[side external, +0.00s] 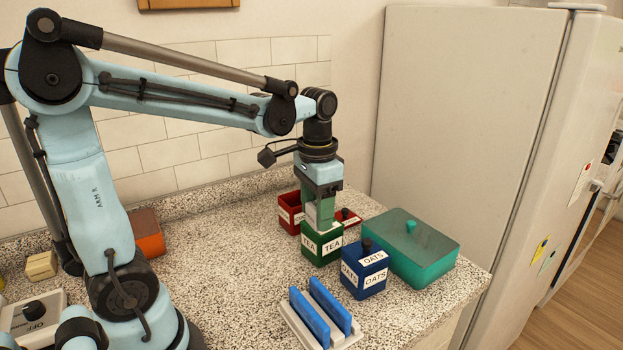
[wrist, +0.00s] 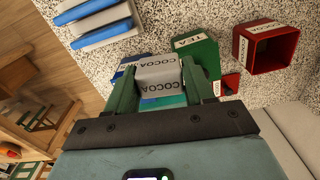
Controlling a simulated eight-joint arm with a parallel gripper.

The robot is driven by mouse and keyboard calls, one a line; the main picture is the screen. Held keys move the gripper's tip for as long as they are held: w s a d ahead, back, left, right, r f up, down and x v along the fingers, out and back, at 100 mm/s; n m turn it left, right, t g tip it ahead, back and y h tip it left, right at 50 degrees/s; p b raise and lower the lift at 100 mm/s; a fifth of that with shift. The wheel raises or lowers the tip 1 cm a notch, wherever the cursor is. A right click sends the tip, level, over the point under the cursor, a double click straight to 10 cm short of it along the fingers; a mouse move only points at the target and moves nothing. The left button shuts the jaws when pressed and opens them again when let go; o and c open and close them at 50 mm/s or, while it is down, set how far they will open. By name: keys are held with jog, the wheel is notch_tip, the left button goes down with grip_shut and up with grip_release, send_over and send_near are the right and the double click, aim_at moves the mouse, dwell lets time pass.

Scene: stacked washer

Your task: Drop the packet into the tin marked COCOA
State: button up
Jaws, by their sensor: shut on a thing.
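My gripper (wrist: 163,85) is shut on a pale grey packet (wrist: 158,74) printed COCOA, held between the two green fingers. In the side view my gripper (side external: 320,225) is low over or just behind the green TEA tin (side external: 322,250); the packet is mostly hidden there. The red tin (side external: 288,208) stands behind the TEA tin, its label partly covered.
The green TEA tin (wrist: 196,56) stands between packet and red tin. A red lid with a black knob (side external: 347,217) lies nearby. The blue OATS tin (side external: 364,272), lidded teal box (side external: 410,248) and rack with blue slabs (side external: 320,318) stand in front and right.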

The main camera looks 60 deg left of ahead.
jog(key=w+a+r, duration=0.2)
jog(key=w+a, duration=0.1)
jog(key=a, duration=0.5)
jog(key=w+a+r, duration=0.2)
jog(key=w+a, duration=0.1)
jog(key=a, duration=0.6)
jog(key=shift+d+f, duration=0.15)
jog(key=shift+f, duration=1.2)
jog(key=shift+d+f, duration=0.15)
jog(key=shift+f, duration=1.2)
jog(key=o, duration=1.1)
jog(key=shift+r, duration=0.15)
notch_tip(320, 180, up, 12)
jog(key=shift+f, duration=0.1)
